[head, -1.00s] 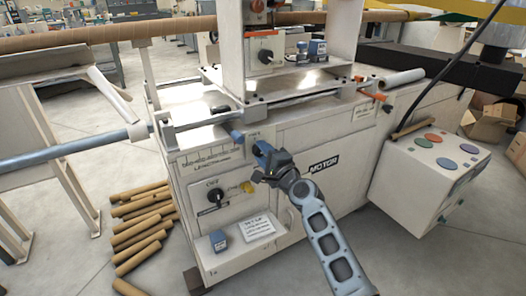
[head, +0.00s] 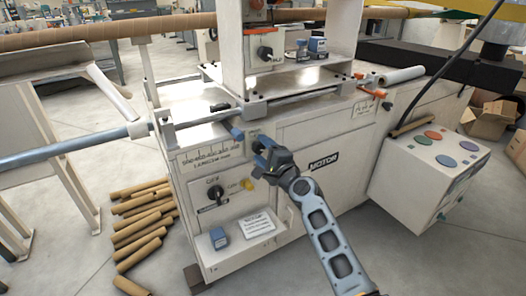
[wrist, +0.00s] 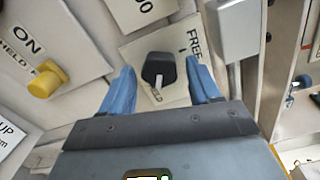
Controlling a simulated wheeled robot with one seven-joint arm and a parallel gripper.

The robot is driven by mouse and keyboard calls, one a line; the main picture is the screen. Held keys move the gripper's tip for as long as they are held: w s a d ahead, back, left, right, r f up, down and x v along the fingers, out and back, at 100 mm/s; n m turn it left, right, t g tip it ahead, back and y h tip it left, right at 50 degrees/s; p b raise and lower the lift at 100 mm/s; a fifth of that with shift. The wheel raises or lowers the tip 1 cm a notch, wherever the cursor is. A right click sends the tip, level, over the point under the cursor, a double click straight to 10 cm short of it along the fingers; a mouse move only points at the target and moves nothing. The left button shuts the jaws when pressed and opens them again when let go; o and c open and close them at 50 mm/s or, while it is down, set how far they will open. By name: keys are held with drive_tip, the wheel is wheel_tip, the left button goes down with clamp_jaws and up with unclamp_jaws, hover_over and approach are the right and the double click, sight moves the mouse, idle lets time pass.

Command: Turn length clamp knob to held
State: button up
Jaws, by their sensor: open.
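The length clamp knob (wrist: 158,68) is black and sits on a pale plate in the wrist view. The plate reads FREE at the upper right of the knob and has partly hidden lettering, seemingly HELD, below it. A pale strip on the knob points down toward that lower lettering. My gripper (wrist: 160,88) is open, with one blue finger on each side of the knob and a visible gap to both. In the head view my gripper (head: 263,151) is at the machine's front panel and hides the knob.
A yellow knob (wrist: 46,80) is left of my gripper in the wrist view. A grey box (wrist: 238,28) sticks out at the upper right.

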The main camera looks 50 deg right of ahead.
drive_tip(key=v, duration=0.7)
drive_tip(key=shift+s+p, duration=0.3)
drive_tip(key=shift+s, duration=0.1)
drive_tip(key=shift+a, duration=0.15)
